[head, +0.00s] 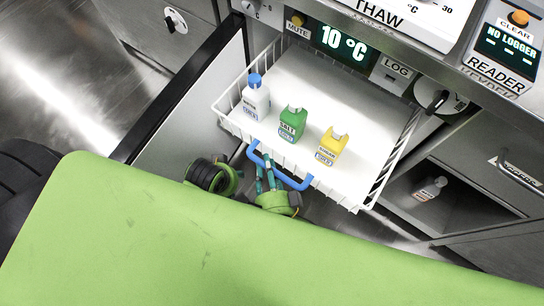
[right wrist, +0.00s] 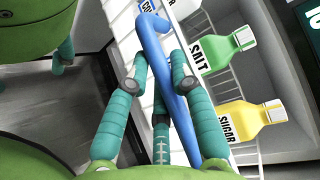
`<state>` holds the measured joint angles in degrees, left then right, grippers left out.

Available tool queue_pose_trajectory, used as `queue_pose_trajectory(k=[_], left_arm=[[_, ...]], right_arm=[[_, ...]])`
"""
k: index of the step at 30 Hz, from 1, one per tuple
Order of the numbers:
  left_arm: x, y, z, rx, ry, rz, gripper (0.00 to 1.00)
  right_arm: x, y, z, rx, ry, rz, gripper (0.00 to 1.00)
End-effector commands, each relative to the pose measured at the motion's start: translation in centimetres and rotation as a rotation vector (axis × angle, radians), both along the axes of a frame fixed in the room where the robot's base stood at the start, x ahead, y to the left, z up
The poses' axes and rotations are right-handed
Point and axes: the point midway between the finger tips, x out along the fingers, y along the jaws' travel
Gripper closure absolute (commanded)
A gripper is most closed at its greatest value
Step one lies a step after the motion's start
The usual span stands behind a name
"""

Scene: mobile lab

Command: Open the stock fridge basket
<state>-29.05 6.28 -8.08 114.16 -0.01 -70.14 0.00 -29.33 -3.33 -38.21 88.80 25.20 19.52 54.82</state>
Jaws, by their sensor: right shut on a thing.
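The white wire stock basket (head: 300,90) is pulled out of the fridge below the 10 °C display. A blue handle (head: 293,183) runs along its front edge; it also shows in the right wrist view (right wrist: 152,35). My right gripper (head: 266,170) is shut on the handle, its teal fingers on both sides of the bar (right wrist: 160,72). In the basket stand a white bottle with a blue cap (head: 256,99), a green salt bottle (head: 291,124) and a yellow sugar bottle (head: 331,147). Part of my left gripper (right wrist: 62,52) shows at upper left; its fingertips' opening is unclear.
The fridge door (head: 190,125) stands open at the left of the basket, with a black edge. A lower cubby at right holds a small bottle (head: 430,188). A control panel with a black knob (head: 438,101) is above. My green body covers the lower view.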

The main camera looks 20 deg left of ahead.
Motion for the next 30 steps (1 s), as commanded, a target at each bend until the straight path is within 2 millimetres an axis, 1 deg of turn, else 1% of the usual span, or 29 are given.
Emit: queue_pose_trajectory(k=[4,13,14,15,16,26,29,30], left_arm=[[0.0,0.0,-0.1,-0.001,0.001,0.000,0.44],[0.0,0.0,-0.2,-0.001,0.001,-0.001,0.44],[0.0,0.0,-0.2,-0.001,0.001,-0.001,0.44],[0.0,0.0,-0.2,-0.001,0.001,-0.001,0.44],[0.0,0.0,-0.2,-0.001,0.001,-0.001,0.44],[0.2,0.0,0.0,0.000,-0.005,0.002,0.44],[0.2,0.0,0.0,-0.001,-0.004,0.001,0.44],[0.1,0.0,0.0,-0.001,-0.003,0.001,0.44]], right_arm=[[-0.3,0.1,0.0,0.004,0.002,-0.001,1.00],[-0.3,0.1,0.0,0.004,0.002,-0.001,1.00],[-0.3,0.1,0.0,0.005,0.002,0.000,0.69],[-0.3,0.1,0.0,0.004,0.002,0.000,0.53],[-0.3,0.1,0.0,0.004,0.002,0.000,0.51],[-0.4,0.0,0.0,0.001,0.000,0.001,0.51],[-1.1,-0.3,0.1,0.001,0.001,0.001,0.51],[-1.6,-0.6,0.1,0.000,0.002,0.001,0.51]])
